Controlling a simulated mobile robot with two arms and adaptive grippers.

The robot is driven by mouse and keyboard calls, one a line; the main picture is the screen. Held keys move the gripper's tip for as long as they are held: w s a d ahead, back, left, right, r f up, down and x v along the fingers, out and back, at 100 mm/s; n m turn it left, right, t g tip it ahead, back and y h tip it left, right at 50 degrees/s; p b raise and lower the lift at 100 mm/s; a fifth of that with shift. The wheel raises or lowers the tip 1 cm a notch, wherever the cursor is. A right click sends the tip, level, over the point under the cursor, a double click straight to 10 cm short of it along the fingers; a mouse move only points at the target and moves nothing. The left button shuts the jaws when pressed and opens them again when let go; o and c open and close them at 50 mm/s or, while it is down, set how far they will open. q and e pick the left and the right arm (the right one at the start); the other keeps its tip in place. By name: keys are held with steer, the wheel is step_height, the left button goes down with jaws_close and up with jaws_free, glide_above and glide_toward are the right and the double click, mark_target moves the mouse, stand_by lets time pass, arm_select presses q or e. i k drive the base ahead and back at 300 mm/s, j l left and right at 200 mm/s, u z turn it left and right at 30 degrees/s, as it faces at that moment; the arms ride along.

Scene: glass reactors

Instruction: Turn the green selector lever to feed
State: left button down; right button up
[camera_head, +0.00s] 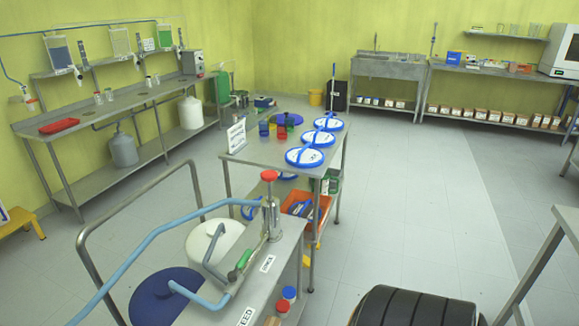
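The green selector lever (240,263) is on the metal bench at the lower middle, at the foot of a valve body with a red knob (269,176) on top. Its green grip slants down and left from the valve. A white label reading FEED (245,316) is on the bench top near the bottom edge. A second white label (267,263), too small to read surely, is to the right of the lever. Neither of my grippers is in view, and nothing touches the lever.
A light-blue hose (160,232) runs from the valve down left. Grey pipes, a white-lidded drum (214,240) and a blue-lidded drum (166,297) are left of the lever. A steel table (255,151) with blue-rimmed discs stands behind.

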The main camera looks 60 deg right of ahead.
mark_target(232, 275)
steer(key=z, duration=1.45)
